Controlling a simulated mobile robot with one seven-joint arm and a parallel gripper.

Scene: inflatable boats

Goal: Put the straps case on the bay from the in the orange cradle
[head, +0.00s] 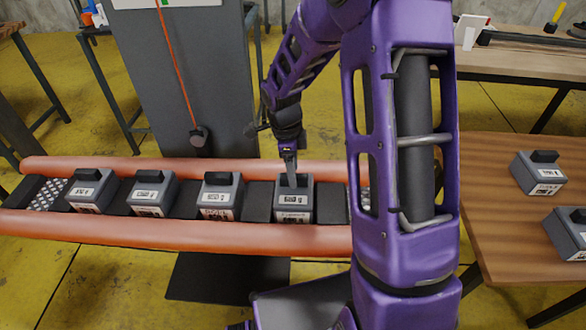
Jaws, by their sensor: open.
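An orange cradle (160,234) runs across the view as two long inflated tubes with a dark bed between them. Several grey cases with black handles and white labels sit in a row in its bays: one at the far left (90,192), one beside it (153,193), a third (221,196), and a fourth (294,203). The labels are too small to read, so I cannot tell which is the straps case. My gripper (290,180) points down at the fourth case, at its handle. The gripper is open; its fingers are small and whether they touch the handle is unclear.
A wooden table (500,215) at the right holds two similar grey cases, one at its back (540,173) and one at the right edge (568,232). A grey panel (200,80) with a hanging orange cord stands behind the cradle. My purple arm hides the cradle's right part.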

